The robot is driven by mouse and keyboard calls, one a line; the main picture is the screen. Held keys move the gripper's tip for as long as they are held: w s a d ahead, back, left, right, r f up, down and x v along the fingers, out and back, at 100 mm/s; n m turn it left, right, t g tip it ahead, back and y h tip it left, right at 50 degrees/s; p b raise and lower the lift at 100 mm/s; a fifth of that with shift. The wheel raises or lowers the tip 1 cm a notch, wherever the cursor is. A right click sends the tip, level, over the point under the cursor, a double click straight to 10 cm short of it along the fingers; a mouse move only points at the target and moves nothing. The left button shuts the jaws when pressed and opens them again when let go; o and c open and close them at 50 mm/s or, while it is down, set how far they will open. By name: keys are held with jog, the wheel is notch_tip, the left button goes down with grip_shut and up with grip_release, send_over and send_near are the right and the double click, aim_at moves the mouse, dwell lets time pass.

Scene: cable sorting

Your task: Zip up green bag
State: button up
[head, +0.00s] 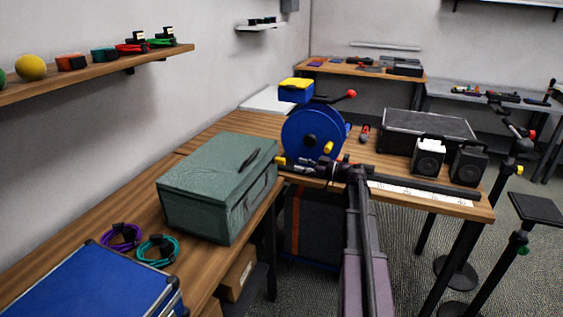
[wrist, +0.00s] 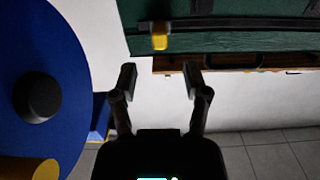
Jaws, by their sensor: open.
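The green bag (head: 218,180) sits closed-looking on the wooden bench in the head view, with a dark handle on top. In the wrist view its green side (wrist: 230,40) fills the top right, with a dark zip line along it. A yellow zipper pull (wrist: 160,37) sticks out from the bag; a small yellow piece (head: 281,161) also shows at the bag's right corner in the head view. My gripper (wrist: 160,78) is open and empty, with the pull just beyond and between its fingertips. In the head view my gripper (head: 292,164) is right of the bag, close to that corner.
A blue cable reel (head: 312,133) stands close behind my gripper and fills the left of the wrist view (wrist: 45,70). Purple (head: 121,236) and teal (head: 157,250) cable coils and a blue case (head: 90,285) lie in front of the bag. A black case (head: 425,130) and speakers stand right.

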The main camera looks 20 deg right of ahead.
aim_at(285, 162)
jog(key=shift+x, duration=3.75)
grip_shut()
